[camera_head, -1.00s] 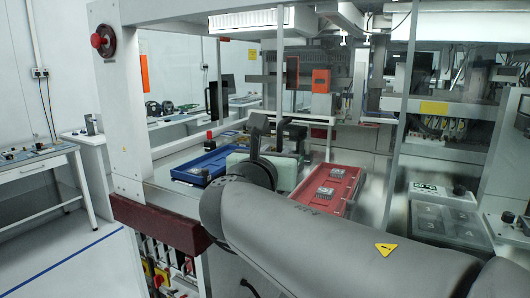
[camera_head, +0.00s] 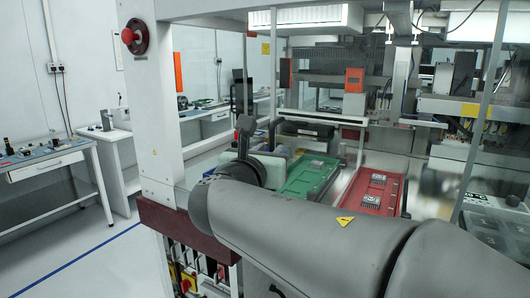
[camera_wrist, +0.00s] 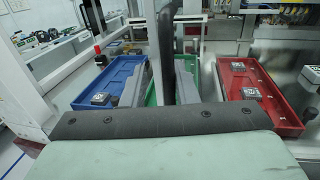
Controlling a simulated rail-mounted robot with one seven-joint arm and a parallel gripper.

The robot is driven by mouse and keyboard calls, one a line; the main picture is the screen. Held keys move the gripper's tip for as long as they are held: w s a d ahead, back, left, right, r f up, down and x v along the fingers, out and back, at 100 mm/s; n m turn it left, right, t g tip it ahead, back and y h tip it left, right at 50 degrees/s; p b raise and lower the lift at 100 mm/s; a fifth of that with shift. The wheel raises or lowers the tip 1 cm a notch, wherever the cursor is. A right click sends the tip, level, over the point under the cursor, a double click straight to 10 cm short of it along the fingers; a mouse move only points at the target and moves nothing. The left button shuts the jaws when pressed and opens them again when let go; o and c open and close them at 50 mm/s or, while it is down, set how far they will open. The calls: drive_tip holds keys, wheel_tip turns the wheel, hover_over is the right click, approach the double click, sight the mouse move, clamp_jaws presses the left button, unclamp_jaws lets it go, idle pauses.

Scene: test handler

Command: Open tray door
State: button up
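The tray door looks like a clear panel in the machine front, edged by a thin post (camera_head: 273,80); its outline is hard to make out. Behind it lie a green tray (camera_head: 309,176) and a red tray (camera_head: 373,190). In the wrist view, my gripper (camera_wrist: 160,82) points into the machine front, its grey fingers apart. A dark upright bar (camera_wrist: 166,45), possibly the door handle, stands between them; I cannot tell whether they touch it. A blue tray (camera_wrist: 110,80) lies beyond the left finger. In the head view, my arm hides most of the gripper.
A white machine post (camera_head: 160,110) with a red emergency button (camera_head: 128,36) stands left of my arm. A side bench (camera_head: 45,163) stands at the far left. The floor (camera_head: 95,255) between is clear.

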drive_tip(key=shift+s, duration=0.1)
drive_tip(key=p+v, duration=0.1)
drive_tip(key=v, duration=1.9)
idle(1.1)
drive_tip(key=shift+a, duration=0.1)
idle(0.4)
